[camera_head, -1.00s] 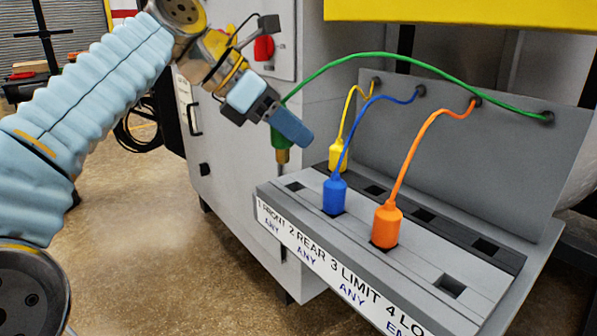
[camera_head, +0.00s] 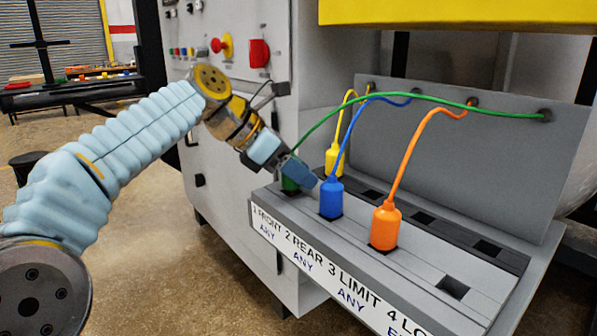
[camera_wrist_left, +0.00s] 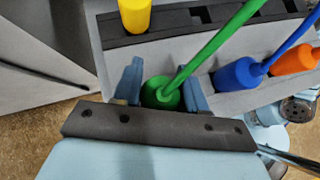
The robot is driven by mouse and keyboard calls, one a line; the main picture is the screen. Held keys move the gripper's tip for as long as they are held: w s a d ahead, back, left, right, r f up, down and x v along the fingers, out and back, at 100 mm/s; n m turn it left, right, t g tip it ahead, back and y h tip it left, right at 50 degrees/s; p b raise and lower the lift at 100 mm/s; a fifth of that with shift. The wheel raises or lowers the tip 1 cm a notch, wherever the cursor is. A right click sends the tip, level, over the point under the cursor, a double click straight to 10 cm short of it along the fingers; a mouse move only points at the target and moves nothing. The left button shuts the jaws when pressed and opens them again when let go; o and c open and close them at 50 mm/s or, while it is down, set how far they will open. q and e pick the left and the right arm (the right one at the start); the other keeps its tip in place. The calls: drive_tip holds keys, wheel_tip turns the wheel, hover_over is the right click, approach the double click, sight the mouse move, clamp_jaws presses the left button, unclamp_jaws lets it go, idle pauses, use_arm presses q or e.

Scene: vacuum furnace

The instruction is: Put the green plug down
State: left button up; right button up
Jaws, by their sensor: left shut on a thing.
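The green plug (camera_head: 289,184) is at the left end of the socket panel's front row, over the position labelled 1 FRONT. My left gripper (camera_head: 301,176) is shut on it, and its fingers hide much of the plug. In the left wrist view the green plug (camera_wrist_left: 162,92) sits between the two blue fingers, with its green cable running up to the right. Whether the plug's tip is inside the socket is hidden.
The blue plug (camera_head: 331,198) and orange plug (camera_head: 385,226) stand in the front row to the right. The yellow plug (camera_head: 334,160) stands behind. An empty socket (camera_head: 453,287) is at the right end. The furnace cabinet (camera_head: 225,150) rises to the left.

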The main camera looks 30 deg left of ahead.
use_arm(q)
drive_tip(key=shift+f, duration=0.25)
drive_tip(key=o, duration=1)
drive_tip(key=shift+o, duration=0.2)
drive_tip(key=shift+r, duration=0.25)
drive_tip(key=p+v, duration=0.2)
drive_tip(key=v, duration=1)
